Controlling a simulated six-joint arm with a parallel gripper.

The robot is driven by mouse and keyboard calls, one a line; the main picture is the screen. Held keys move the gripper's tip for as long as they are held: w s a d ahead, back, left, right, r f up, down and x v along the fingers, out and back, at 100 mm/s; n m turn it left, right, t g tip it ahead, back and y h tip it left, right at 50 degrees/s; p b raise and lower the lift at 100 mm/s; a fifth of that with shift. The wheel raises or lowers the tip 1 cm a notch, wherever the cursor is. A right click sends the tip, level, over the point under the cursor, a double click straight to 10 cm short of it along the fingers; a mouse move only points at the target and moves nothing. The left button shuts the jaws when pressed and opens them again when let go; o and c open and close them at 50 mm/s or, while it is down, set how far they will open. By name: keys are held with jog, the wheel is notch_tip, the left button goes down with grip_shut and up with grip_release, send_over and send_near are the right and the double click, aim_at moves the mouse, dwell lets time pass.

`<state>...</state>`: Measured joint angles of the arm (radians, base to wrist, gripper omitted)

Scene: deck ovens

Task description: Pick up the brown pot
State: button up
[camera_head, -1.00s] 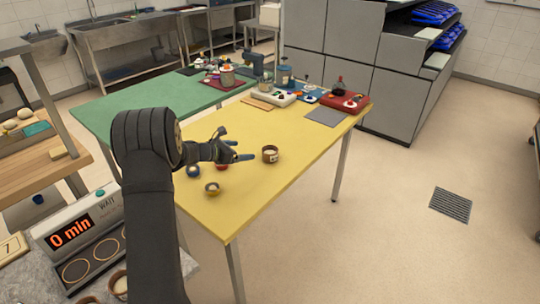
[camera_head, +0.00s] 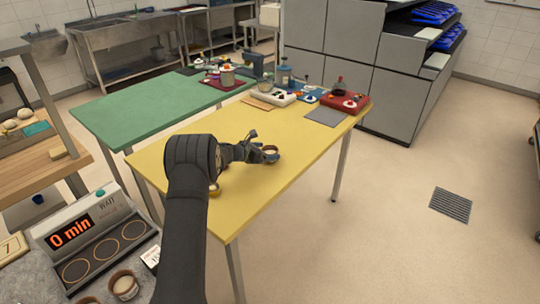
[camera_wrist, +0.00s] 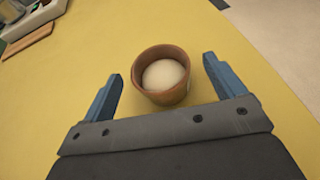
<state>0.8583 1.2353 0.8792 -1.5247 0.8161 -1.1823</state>
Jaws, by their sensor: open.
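The brown pot (camera_wrist: 163,95) stands upright on the yellow table (camera_wrist: 60,70) and holds a pale, round, dough-like ball (camera_wrist: 163,73). In the wrist view it sits between the two blue fingers of my gripper (camera_wrist: 164,85), with a gap on each side. The fingers are open and do not appear to touch it. In the head view the pot (camera_head: 271,151) is partly covered by my gripper (camera_head: 262,150), which is low over the table at the pot. A small brown-yellow pot (camera_head: 214,189) is mostly hidden behind my arm.
The far end of the yellow table (camera_head: 176,172) holds a grey mat (camera_head: 325,117), a red box (camera_head: 345,104) and a white tray (camera_head: 280,98). A green table (camera_head: 130,115) stands at the left. A display unit (camera_head: 80,235) and several small pots are at the lower left.

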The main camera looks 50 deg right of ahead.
aim_at(270, 149)
jog(key=x, duration=0.4)
jog(key=c, duration=1.2)
jog(key=shift+r, duration=0.2)
